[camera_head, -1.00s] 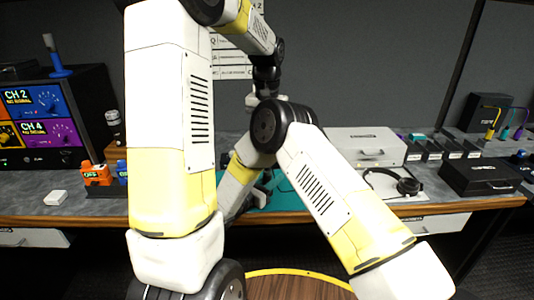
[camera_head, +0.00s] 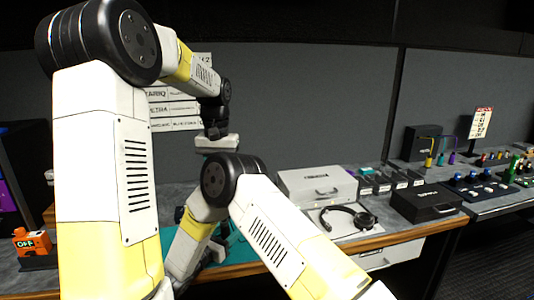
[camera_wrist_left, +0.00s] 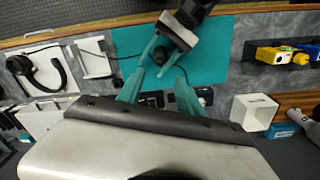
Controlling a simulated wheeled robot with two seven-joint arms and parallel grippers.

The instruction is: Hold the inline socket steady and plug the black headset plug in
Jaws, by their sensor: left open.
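In the left wrist view my left gripper (camera_wrist_left: 158,78) is open over the teal mat (camera_wrist_left: 215,62), its teal fingers apart. My right gripper (camera_wrist_left: 164,52) comes in from the top edge over the same mat, close to the left fingertips. A small dark round thing lies around the fingertips; I cannot tell whether it is the socket or the plug, or whether the right fingers hold it. The black headset (camera_wrist_left: 45,72) lies at the left, with a thin cable running toward the mat. In the head view the headset (camera_head: 348,218) lies right of my arms, which hide most of the mat.
A light grey case (camera_head: 318,186) stands behind the headset and a black box (camera_head: 426,203) to its right. In the left wrist view a white open box (camera_wrist_left: 254,112) and a yellow item (camera_wrist_left: 276,54) are at the right.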

